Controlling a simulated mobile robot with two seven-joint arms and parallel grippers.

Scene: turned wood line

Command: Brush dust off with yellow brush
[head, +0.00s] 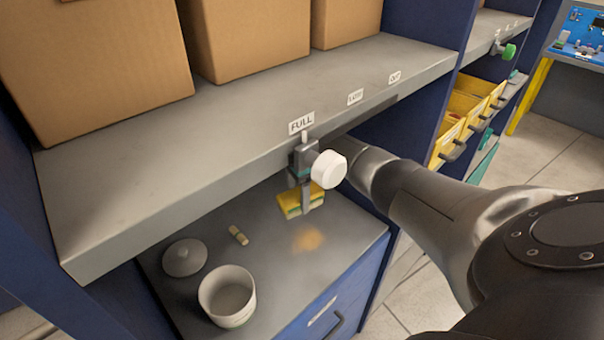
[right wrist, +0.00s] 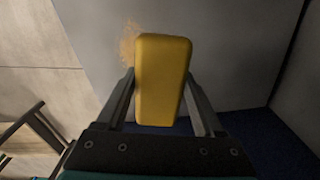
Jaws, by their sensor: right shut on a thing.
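The brush is held over the grey lower counter, close to the dust. In the right wrist view the brush (right wrist: 162,80) sits between the two fingers of my right gripper (right wrist: 160,92). A tan dust patch (head: 308,239) lies on the counter just in front of the brush. Some dust (right wrist: 130,42) shows past the brush's left side in the right wrist view. My left gripper is not in view.
A white open pot (head: 228,318), a round lid (head: 185,258) and a small pale turned piece (head: 238,235) stand left on the counter (head: 350,232). A grey shelf (head: 225,110) with cardboard boxes (head: 95,60) overhangs it. Yellow bins (head: 465,105) are at right.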

